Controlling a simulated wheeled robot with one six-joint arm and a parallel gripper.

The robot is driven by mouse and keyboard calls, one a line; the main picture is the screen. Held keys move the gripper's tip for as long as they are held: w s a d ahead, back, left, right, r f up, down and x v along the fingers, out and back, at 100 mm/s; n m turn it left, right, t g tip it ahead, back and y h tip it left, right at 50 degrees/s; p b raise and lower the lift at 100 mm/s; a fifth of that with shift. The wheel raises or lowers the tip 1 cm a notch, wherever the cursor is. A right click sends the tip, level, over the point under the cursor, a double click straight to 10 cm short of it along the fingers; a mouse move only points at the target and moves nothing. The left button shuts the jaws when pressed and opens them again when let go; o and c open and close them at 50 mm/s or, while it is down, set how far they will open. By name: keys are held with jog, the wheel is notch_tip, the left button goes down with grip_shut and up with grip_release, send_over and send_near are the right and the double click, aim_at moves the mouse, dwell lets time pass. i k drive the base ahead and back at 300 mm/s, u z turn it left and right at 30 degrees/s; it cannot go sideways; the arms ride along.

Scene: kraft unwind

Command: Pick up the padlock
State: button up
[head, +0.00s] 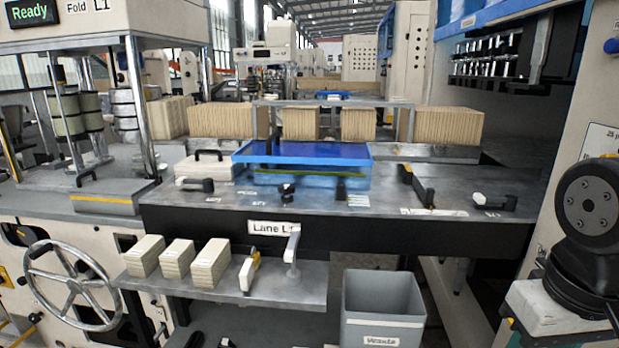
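No padlock can be made out for certain. A small dark object (287,192) lies on the grey metal worktop (240,215), in front of the blue tray, and is too small to identify. My gripper is not in view, so its opening and anything in it cannot be seen.
The lower shelf (225,298) holds paper stacks (177,260), a yellow-and-white tool (250,270) and a pale upright tool (292,252). A grey waste bin (383,335) stands right.

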aim_at(257, 257)
jog(key=u, duration=0.55)
jog(key=i, duration=0.9)
jog(key=u, duration=0.35)
